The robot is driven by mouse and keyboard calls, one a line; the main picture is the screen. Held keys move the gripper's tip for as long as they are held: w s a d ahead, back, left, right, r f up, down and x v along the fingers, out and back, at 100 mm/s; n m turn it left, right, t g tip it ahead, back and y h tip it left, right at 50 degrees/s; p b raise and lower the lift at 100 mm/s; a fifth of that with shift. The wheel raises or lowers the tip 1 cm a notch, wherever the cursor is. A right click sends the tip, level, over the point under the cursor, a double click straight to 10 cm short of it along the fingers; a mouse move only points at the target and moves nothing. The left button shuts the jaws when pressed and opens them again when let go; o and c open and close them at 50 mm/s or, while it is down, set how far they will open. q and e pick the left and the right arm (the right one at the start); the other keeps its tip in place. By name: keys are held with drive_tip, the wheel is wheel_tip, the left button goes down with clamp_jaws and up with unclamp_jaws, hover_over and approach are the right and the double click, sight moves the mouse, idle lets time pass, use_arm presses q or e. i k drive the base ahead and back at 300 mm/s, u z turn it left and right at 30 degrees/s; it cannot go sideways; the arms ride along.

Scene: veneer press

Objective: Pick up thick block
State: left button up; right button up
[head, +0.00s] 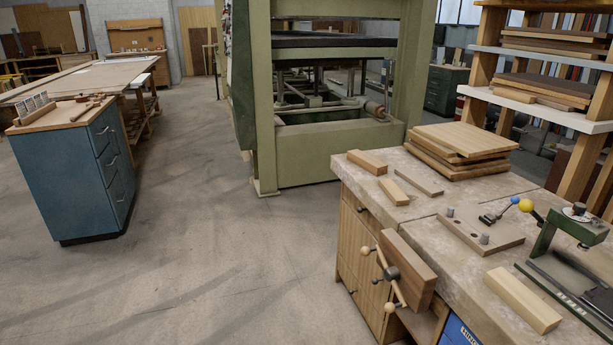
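Several loose wood blocks lie on the workbench (455,225) at the right. An orange-brown block (367,162) lies near its far left edge. A smaller pale block (393,192) lies just in front of it. A longer pale block (522,300) lies at the near edge, beside a green tool. I cannot tell for certain which one is the thick block; the long pale one and the orange-brown one look thicker than the small one. Neither my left gripper nor my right gripper is in view.
A wooden vise (409,270) with handles juts from the bench front. A blue cabinet (60,185) stands left, a green press (330,150) behind. Floor between is clear.

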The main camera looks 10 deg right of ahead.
sight(375, 167)
drive_tip(key=u, duration=0.85)
drive_tip(key=i, duration=2.7)
drive_tip(key=z, duration=1.7)
drive_tip(key=i, duration=1.15)
drive_tip(key=z, duration=1.1)
